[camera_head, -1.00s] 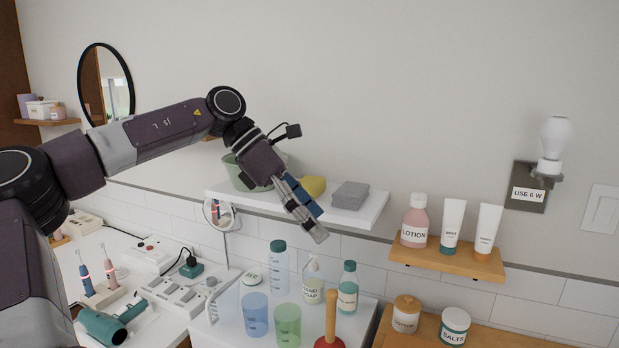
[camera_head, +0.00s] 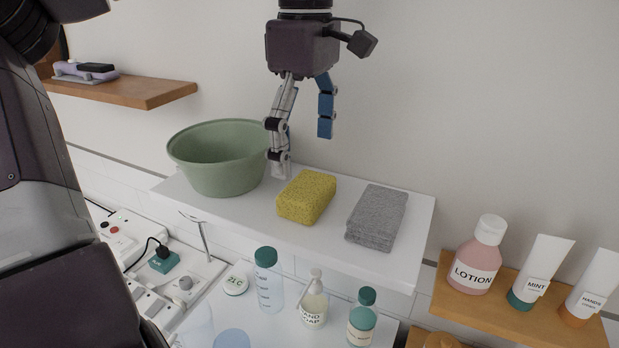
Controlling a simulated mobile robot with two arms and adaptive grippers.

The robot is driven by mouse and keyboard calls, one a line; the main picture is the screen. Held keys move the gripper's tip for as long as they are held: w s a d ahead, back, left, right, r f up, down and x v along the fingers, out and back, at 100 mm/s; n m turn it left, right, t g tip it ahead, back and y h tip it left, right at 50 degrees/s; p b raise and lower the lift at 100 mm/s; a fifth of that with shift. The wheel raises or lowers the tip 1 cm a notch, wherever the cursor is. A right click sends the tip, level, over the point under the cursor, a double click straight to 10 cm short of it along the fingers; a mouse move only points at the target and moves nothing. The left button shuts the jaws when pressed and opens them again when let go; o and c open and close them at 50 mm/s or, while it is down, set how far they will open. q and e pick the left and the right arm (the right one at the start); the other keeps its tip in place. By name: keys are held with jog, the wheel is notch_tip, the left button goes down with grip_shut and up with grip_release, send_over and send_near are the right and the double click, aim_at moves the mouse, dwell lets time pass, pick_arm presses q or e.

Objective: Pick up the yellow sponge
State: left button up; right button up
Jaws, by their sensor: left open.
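The yellow sponge (camera_head: 306,197) lies on the white shelf (camera_head: 250,212), between a green basin and a folded grey cloth. My left gripper (camera_head: 303,155) hangs fingers down from the top of the view, above and behind the sponge in the picture. Its fingers are apart, one grey and one blue, with nothing between them. The grey finger's tip shows near the sponge's upper left corner; I cannot tell whether it touches. My right gripper is not in view.
The green basin (camera_head: 217,158) stands close to the left of the gripper. The grey cloth (camera_head: 377,217) lies right of the sponge. Below the shelf stand a clear bottle (camera_head: 268,283), a soap pump (camera_head: 314,303) and a teal-capped bottle (camera_head: 362,322). A pink lotion bottle (camera_head: 475,262) stands at right.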

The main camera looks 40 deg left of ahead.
aim_at(307, 185)
pick_arm(q)
jog(key=f, duration=0.1)
jog(key=f+p, duration=0.1)
jog(key=shift+s+d+f, duration=0.15)
jog(key=shift+s+f, duration=0.05)
jog(key=shift+f, duration=0.2)
jog(key=f, duration=0.1)
jog(key=f+p, duration=0.1)
jog(key=f, duration=0.1)
jog(key=shift+w+f, duration=0.3)
jog(key=shift+f, duration=0.1)
jog(key=shift+w+f, duration=0.1)
jog(key=shift+f, duration=0.2)
jog(key=shift+c, duration=1.6)
jog(key=c, duration=0.7)
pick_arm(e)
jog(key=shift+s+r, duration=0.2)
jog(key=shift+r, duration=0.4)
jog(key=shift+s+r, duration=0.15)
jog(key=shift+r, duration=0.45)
